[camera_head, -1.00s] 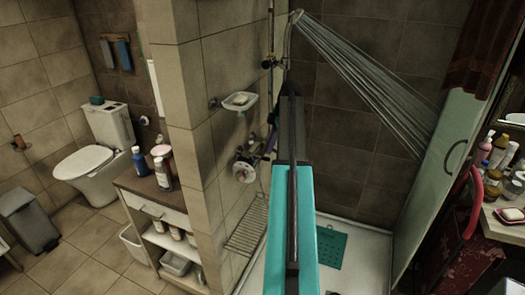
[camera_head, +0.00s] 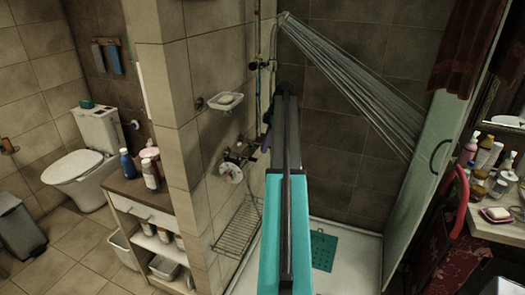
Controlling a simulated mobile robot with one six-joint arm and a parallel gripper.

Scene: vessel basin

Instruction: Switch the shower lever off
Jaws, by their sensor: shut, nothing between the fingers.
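The shower mixer with its lever (camera_head: 231,172) is on the tiled side wall, below the soap dish and left of my arm. It is small and dark here, so the lever's exact position cannot be told. Water (camera_head: 350,85) streams from the shower head (camera_head: 284,17) down to the right. My teal and dark arm rises through the middle of the view. My gripper (camera_head: 254,147) shows small and dark beside the mixer, partly hidden behind the arm. It looks shut and empty; whether it touches the lever cannot be told.
A soap dish (camera_head: 226,101) juts from the wall above the mixer, and a wire rack (camera_head: 238,232) hangs below it. A glass panel (camera_head: 428,165) stands at the right. A shelf unit (camera_head: 150,205) with bottles stands left of the wall corner. The shower tray holds a green mat (camera_head: 323,250).

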